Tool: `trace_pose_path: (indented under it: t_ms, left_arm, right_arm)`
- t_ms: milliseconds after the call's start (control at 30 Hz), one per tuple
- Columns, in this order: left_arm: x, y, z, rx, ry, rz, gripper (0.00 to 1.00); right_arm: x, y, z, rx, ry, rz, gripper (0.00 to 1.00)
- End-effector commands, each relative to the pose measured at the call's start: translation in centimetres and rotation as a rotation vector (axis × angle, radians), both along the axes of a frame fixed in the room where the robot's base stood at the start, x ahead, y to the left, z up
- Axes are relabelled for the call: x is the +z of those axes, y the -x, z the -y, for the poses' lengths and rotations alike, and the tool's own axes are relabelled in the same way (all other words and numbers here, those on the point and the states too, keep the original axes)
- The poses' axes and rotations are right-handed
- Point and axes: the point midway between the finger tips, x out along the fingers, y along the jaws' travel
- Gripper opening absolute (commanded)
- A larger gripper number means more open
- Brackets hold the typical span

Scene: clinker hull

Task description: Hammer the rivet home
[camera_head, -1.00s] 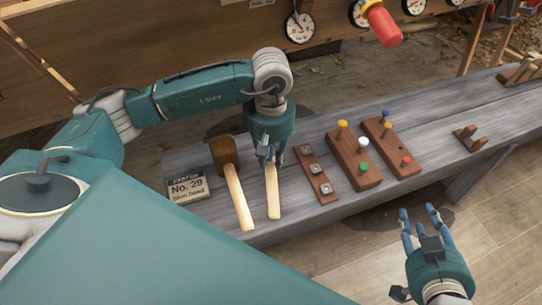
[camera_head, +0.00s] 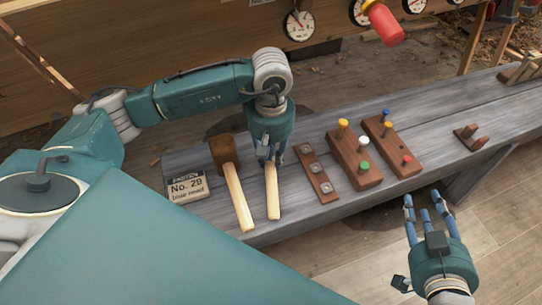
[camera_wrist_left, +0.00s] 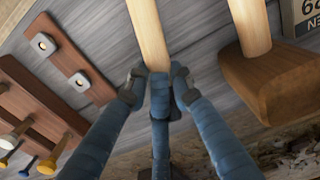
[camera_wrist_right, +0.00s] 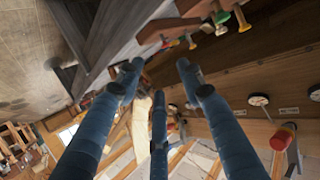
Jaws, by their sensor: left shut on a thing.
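My left gripper (camera_head: 271,160) is shut on a pale wooden handle (camera_head: 272,195) lying on the bench. In the left wrist view the handle (camera_wrist_left: 149,35) runs between its fingers (camera_wrist_left: 156,84); the tool's head is hidden. A mallet with a brown wooden head (camera_head: 222,150) lies just left of it. One wooden block (camera_head: 345,153) holds yellow, white and green pegs. Another block (camera_head: 388,138) holds blue, yellow and red ones. I cannot tell which is the rivet. My right gripper (camera_head: 423,205) is open and empty, off the bench's front edge.
A red cylinder (camera_head: 383,22) and gauges (camera_head: 299,25) are behind the bench.

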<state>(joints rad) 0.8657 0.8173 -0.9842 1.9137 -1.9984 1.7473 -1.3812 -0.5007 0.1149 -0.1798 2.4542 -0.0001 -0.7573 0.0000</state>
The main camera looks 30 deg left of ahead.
Motion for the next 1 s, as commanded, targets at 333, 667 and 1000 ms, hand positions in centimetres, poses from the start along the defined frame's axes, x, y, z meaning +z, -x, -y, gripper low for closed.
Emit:
trace_pose_path:
  t_ms: [333, 667, 1000]
  left_arm:
    - [-0.1, -0.1, 0.0, 0.000, 0.001, 0.002, 0.00]
    - [-0.2, -0.1, 0.0, 0.000, 0.001, 0.003, 0.00]
    - [-0.2, -0.1, 0.0, 0.000, 0.001, 0.003, 0.32]
  right_arm:
    - [0.7, -0.3, -0.2, 0.001, -0.012, 0.035, 0.38]
    - [1.4, -0.7, -0.4, 0.003, -0.020, 0.069, 0.38]
    - [1.6, -0.8, -0.5, 0.003, -0.022, 0.076, 0.38]
